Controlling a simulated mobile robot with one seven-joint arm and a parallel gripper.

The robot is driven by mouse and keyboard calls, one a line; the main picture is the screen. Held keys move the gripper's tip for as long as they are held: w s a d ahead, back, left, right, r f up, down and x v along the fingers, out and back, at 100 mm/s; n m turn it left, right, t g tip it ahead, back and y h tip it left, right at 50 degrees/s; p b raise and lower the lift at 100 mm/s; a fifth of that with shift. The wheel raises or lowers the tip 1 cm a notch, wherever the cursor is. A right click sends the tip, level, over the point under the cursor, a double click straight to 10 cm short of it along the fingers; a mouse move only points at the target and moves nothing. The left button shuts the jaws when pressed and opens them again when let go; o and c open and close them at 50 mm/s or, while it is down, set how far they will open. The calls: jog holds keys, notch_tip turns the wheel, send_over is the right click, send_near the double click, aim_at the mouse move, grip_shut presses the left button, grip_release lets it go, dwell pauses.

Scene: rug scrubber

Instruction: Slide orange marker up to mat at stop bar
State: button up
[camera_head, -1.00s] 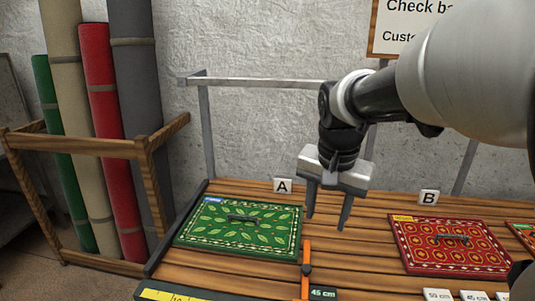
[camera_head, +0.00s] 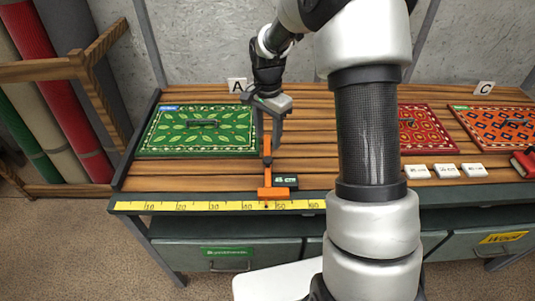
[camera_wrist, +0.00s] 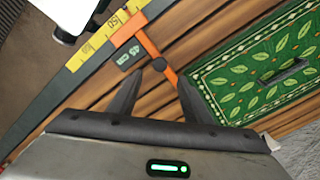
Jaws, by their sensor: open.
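The orange marker (camera_head: 267,180) is a T-shaped slider with a dark knob, lying across the front of the bench, its crossbar over the yellow ruler just short of 50. The green leaf-pattern mat (camera_head: 163,146) lies left of it, with a narrow gap between mat and marker in the wrist view. The dark stop bar (camera_head: 136,143) runs along the bench's left edge, beside the mat's left side. My gripper (camera_head: 268,143) is open and low, its fingertips around the marker's far end. The marker (camera_wrist: 148,47) shows between the fingertips (camera_wrist: 172,73) in the wrist view; contact is unclear.
A dark "45 cm" tag (camera_head: 285,183) sits right of the marker. The yellow ruler (camera_head: 190,206) runs along the front edge. Red (camera_head: 416,120) and orange (camera_head: 490,122) mats lie to the right, with several white tags. My arm hides part of the bench.

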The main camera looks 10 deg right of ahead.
aim_at(268, 159)
notch_tip(268, 159, down, 9)
jog(key=shift+r, duration=0.1)
dwell(0.3)
